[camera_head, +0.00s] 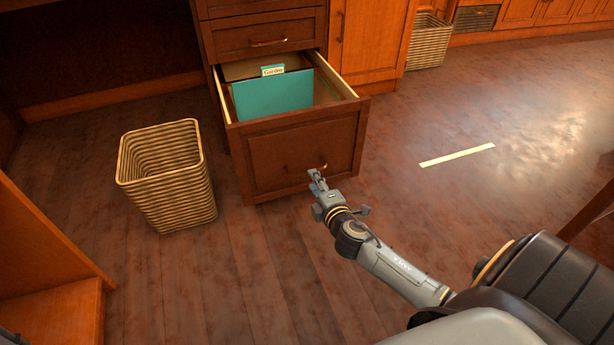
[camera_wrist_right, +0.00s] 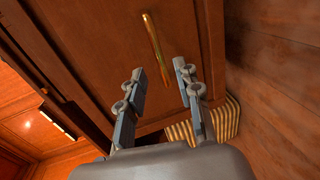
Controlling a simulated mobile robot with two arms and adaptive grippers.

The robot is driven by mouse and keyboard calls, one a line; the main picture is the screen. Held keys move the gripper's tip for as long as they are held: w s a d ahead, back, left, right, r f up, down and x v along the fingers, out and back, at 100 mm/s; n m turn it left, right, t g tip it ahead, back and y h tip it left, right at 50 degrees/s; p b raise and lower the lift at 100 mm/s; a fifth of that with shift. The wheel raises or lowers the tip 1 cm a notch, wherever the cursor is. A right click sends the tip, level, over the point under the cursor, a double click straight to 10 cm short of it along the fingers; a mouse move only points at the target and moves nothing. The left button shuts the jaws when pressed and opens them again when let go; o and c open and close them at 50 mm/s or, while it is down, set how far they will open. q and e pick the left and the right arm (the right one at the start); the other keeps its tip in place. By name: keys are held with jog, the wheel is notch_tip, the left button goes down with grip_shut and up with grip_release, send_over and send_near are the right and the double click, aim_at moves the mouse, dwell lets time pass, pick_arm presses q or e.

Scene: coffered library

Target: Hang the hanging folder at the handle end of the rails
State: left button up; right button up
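A teal hanging folder (camera_head: 272,96) with a white tab reading "Garden" is inside the open drawer (camera_head: 302,155). It stands upright across the drawer, its lower part hidden by the drawer front. The drawer's pale side rail (camera_head: 334,77) shows on the right. My right gripper (camera_head: 315,178) is low in front of the drawer front, near the brass handle (camera_head: 320,167). In the right wrist view its fingers (camera_wrist_right: 160,95) are apart with nothing between them, and the handle (camera_wrist_right: 157,45) lies beyond the fingertips.
A striped wicker basket (camera_head: 165,180) stands on the floor left of the drawer. Another basket (camera_head: 428,42) is at the back right. A wooden cabinet (camera_head: 45,250) is at the left edge. The floor right of the drawer is clear, with a pale strip (camera_head: 457,155) on it.

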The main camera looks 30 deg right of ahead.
jog(key=shift+b+x, duration=1.25)
jog(key=shift+x, duration=1.95)
grip_shut()
